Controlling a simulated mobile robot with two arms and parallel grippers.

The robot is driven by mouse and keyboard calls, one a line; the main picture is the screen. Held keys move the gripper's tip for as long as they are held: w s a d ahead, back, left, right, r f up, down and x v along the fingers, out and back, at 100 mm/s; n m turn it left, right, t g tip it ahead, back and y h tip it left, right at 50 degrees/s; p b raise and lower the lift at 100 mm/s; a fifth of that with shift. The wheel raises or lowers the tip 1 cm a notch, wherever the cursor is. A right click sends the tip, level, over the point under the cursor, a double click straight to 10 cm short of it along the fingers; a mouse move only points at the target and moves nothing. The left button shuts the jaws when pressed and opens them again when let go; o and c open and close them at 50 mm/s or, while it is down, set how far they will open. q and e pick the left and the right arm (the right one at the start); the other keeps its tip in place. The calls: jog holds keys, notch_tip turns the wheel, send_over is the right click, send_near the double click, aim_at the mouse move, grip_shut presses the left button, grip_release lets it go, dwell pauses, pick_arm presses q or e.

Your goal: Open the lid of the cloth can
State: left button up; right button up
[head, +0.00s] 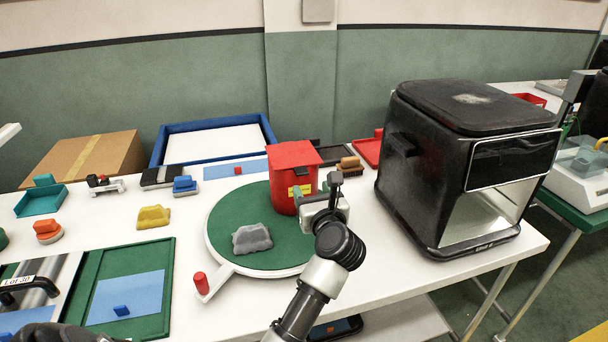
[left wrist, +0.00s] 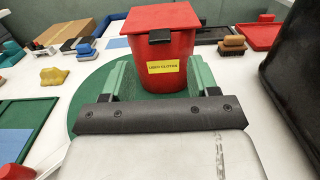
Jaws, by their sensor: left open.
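The cloth can is a red bucket (head: 284,194) with a yellow label, standing upright on the green turntable. Its flat red square lid (head: 293,155) lies shut on top. In the left wrist view the can (left wrist: 161,72) is straight ahead, with the lid (left wrist: 160,18) at the top and a black tab (left wrist: 159,36) on its front edge. My left gripper (head: 317,203) is just in front of the can, below lid height. Its green fingers (left wrist: 160,80) are spread apart with nothing between them; contact with the can cannot be told. My right gripper is not in view.
The round green turntable (head: 228,213) also holds a grey lump (head: 252,238). A black fryer (head: 430,165) stands close on the right. A blue-rimmed tray (head: 212,142) and a cardboard box (head: 85,158) are behind.

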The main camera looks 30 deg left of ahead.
aim_at(303, 174)
pick_arm(q)
jog(key=x, duration=0.7)
jog(key=shift+d+p, duration=0.1)
jog(key=shift+p, duration=0.25)
grip_shut()
